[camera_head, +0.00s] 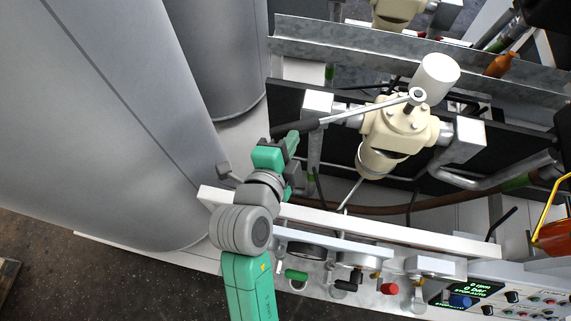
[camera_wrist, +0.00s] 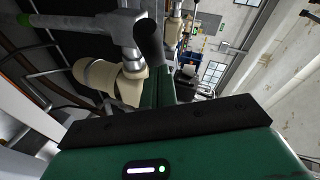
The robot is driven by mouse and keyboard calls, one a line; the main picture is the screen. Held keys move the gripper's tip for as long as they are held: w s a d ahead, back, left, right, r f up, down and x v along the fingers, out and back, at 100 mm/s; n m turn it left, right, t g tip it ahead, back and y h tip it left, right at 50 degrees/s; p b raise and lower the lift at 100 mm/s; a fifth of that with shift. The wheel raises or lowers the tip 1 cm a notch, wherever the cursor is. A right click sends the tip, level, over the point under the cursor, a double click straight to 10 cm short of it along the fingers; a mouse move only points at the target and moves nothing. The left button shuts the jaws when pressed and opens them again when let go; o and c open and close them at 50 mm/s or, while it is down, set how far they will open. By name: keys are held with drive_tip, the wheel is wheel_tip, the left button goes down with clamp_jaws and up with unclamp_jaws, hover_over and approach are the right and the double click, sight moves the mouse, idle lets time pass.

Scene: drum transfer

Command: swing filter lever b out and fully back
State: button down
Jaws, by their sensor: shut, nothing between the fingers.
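The filter lever (camera_head: 352,115) is a thin metal rod with a black grip. It runs from a round pivot on top of the cream filter housing (camera_head: 400,128) out to the left, and its grip end lies over the left side of the pipework. My green gripper (camera_head: 293,140) is shut with nothing between its fingers, beside the grip end. In the wrist view the dark grip (camera_wrist: 150,40) stands right by my closed fingertips (camera_wrist: 160,75); whether they touch it I cannot tell. The cream housing (camera_wrist: 105,80) is to the left there.
Large grey drums (camera_head: 110,110) fill the left. A white rail (camera_head: 400,228) and a control panel with knobs (camera_head: 470,298) lie in front. A metal beam (camera_head: 330,48) crosses behind. An orange-red part (camera_head: 553,238) with a yellow handle is at the right edge.

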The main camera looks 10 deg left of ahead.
drive_tip(key=d+b+v, duration=0.1)
drive_tip(key=v, duration=1.1)
drive_tip(key=shift+d+r, duration=0.2)
drive_tip(key=shift+r, duration=0.1)
drive_tip(key=shift+s, duration=0.1)
